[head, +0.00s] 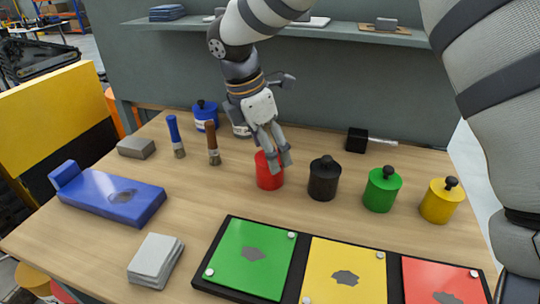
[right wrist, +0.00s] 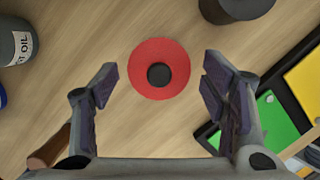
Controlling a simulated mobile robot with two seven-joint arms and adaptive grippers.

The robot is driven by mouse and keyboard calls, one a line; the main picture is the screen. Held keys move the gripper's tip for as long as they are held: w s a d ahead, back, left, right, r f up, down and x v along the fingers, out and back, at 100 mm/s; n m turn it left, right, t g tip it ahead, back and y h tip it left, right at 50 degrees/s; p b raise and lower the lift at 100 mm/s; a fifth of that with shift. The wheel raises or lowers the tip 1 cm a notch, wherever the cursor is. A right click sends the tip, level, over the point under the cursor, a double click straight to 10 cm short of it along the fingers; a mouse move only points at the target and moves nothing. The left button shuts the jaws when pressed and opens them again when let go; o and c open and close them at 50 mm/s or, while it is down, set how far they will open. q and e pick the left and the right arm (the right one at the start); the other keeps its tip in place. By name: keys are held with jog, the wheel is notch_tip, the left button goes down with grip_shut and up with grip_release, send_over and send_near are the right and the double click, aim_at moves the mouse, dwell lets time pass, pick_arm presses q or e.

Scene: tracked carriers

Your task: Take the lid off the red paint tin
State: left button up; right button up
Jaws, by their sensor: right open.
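The red paint tin (head: 268,176) stands upright on the wooden table, left of the black tin. In the right wrist view its round red lid (right wrist: 145,88) shows from above, with a black knob (right wrist: 158,75) at the middle. My right gripper (head: 277,162) points down over the tin and hides part of its top in the head view. In the right wrist view my right gripper (right wrist: 160,72) is open, with one finger to each side of the lid and a gap on both sides. I cannot tell how high the fingertips are. My left gripper is not in view.
Black (head: 323,180), green (head: 382,190) and yellow (head: 440,202) tins stand to the right. Two brushes (head: 213,145) and a blue tin (head: 205,116) stand to the left and behind. A tray of coloured panels (head: 222,292) lies in front. A shelf (head: 340,34) runs behind.

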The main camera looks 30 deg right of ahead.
jog(key=shift+r, duration=0.1)
jog(key=c, duration=1.3)
jog(key=shift+c, duration=0.4)
